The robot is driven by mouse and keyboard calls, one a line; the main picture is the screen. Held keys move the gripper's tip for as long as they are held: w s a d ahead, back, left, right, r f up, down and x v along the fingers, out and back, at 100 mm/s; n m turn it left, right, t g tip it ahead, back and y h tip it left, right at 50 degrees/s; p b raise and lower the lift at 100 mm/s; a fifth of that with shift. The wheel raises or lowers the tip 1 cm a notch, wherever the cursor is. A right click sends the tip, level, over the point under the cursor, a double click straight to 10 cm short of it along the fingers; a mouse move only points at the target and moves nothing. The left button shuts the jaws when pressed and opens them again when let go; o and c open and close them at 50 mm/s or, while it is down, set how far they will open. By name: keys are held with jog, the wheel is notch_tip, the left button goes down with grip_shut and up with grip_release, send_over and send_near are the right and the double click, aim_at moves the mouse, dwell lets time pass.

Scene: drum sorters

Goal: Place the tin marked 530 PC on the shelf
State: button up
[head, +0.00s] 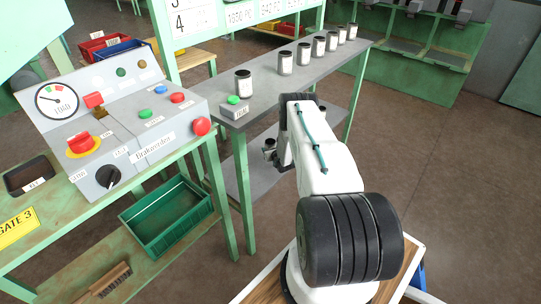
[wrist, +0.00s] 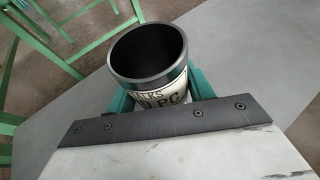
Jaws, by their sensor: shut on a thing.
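A dark open tin (wrist: 150,52) with a white label fills the middle of the wrist view. The label reads partly "KS" and "PC"; the number is mostly hidden. My gripper (wrist: 162,94) is shut on it, with a green finger on each side. In the head view the held tin (head: 269,145) shows small beside my arm, below the tabletop's level. It appears upright over the grey lower shelf (head: 252,182); I cannot tell whether it touches. My arm hides most of my gripper in the head view.
More tins stand along the grey upper top (head: 265,89), one (head: 244,83) apart near a green-button box (head: 234,106). A control panel (head: 115,130) stands left, with a green crate (head: 166,220) below it. Green table legs (head: 242,190) stand close to the lower shelf.

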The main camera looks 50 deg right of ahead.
jog(key=shift+s+a+f, duration=0.1)
jog(key=shift+f, duration=1.55)
jog(key=shift+f, duration=0.15)
jog(key=o, duration=1)
jog(key=shift+s+r, duration=0.1)
jog(key=shift+r, duration=0.15)
jog(key=v, duration=1.1)
jog(key=shift+s+a+r, duration=0.15)
jog(key=shift+s, duration=0.2)
